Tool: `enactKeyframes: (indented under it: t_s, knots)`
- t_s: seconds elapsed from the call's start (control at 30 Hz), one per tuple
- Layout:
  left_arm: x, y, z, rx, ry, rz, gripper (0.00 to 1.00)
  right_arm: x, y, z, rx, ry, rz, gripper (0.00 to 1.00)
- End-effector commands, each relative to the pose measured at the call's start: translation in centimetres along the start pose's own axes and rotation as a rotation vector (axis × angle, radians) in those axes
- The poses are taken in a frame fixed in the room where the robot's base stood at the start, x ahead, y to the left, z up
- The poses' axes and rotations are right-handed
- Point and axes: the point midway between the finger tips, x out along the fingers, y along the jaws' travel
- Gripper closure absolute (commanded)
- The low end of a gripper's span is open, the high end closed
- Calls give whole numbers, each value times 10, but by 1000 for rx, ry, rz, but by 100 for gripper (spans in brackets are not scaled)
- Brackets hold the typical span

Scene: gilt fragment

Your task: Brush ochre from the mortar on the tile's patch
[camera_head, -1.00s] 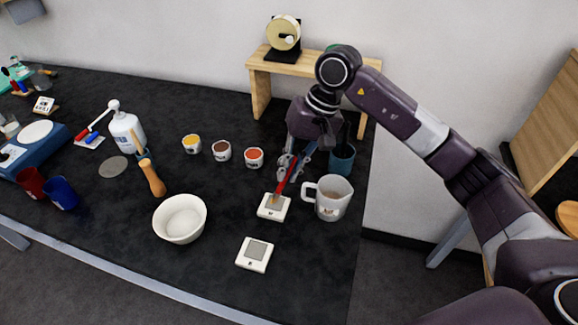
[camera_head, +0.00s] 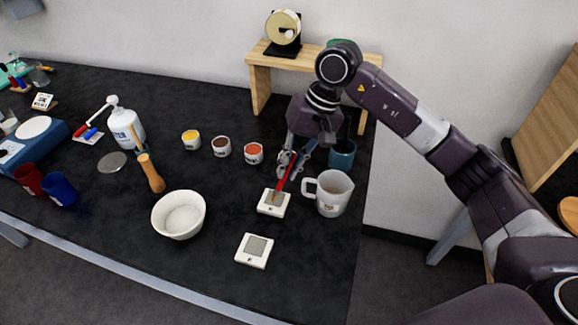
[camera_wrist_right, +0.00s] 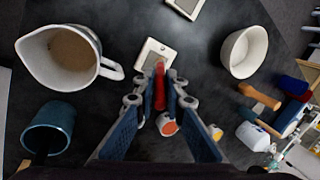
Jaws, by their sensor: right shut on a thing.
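My right gripper (camera_head: 288,165) is shut on a red-handled brush (camera_head: 285,180), which also shows between the fingers in the right wrist view (camera_wrist_right: 160,88). The brush slants down, its brown tip at the grey-brown patch of a white tile (camera_head: 270,210); whether the bristles touch is too small to tell. The tile also shows in the right wrist view (camera_wrist_right: 148,50). A second white tile (camera_head: 254,250) with a grey patch lies nearer the front. A white bowl (camera_head: 179,215), apparently the mortar, stands left of the tiles; no ochre is distinct in it. My left gripper is out of view.
A white jug (camera_head: 334,198) stands close right of the brushed tile, with a teal cup (camera_head: 342,155) behind it. Small yellow (camera_head: 191,140), brown (camera_head: 222,147) and orange (camera_head: 253,153) pots stand behind. A wooden-handled tool (camera_head: 151,173) is near the bowl. The front-left tabletop is clear.

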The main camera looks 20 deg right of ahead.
Motion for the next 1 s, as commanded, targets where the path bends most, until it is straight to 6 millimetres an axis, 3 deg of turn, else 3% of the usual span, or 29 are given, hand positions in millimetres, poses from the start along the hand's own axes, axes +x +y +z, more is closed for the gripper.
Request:
enactKeyframes:
  t_s: [0.57, 1.0]
  knots:
    - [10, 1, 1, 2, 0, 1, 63, 8, 3, -1, 1, 1, 0, 100]
    - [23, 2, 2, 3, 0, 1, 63, 3, 14, -25, 0, 1, 0, 100]
